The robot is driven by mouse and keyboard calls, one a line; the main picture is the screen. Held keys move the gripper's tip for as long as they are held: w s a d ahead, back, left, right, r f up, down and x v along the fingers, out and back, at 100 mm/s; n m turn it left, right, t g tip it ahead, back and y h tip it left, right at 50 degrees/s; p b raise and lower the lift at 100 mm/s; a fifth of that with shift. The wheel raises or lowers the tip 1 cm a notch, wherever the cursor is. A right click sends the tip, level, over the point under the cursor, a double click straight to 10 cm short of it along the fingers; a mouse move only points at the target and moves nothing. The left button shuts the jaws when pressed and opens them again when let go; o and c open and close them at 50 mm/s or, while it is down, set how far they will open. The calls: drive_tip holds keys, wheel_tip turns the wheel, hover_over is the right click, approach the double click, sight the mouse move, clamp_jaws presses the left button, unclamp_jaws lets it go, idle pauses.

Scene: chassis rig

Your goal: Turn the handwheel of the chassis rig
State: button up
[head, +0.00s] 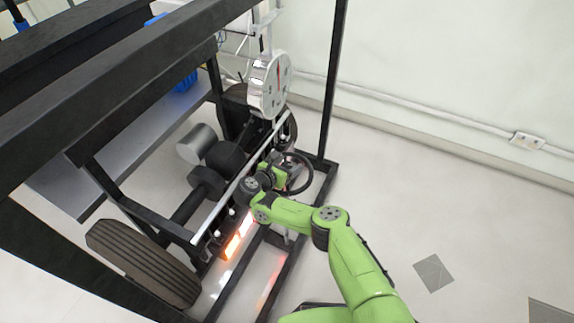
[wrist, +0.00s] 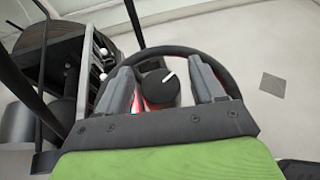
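The handwheel (head: 311,173) is a dark ring low on the right side of the chassis rig (head: 325,175). In the wrist view the handwheel rim (wrist: 182,51) arches behind my fingers. A round black knob (wrist: 160,86) with a white line shows inside the ring. My gripper (wrist: 160,67) is open, its two grey fingers apart on either side of the knob, with gaps to it. Whether a fingertip touches the rim cannot be told. In the head view my gripper (head: 279,173) is at the left part of the wheel, partly hiding it.
Black frame posts (head: 333,85) and beams surround the rig. A round gauge (head: 270,85) stands above the wheel. A tyre (head: 145,262) and lit orange lamps (head: 232,248) are at lower left. The pale floor (head: 460,220) to the right is largely open.

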drive_tip(key=p+v, duration=0.2)
drive_tip(key=v, duration=0.1)
drive_tip(key=p+v, duration=0.2)
drive_tip(key=v, duration=0.2)
drive_tip(key=p+v, duration=0.2)
drive_tip(key=v, duration=0.1)
drive_tip(key=shift+s+a+r, duration=0.1)
drive_tip(key=shift+r, duration=0.3)
drive_tip(key=shift+s+a+p, duration=0.45)
drive_tip(key=shift+s+p, duration=0.3)
drive_tip(key=shift+p, duration=0.25)
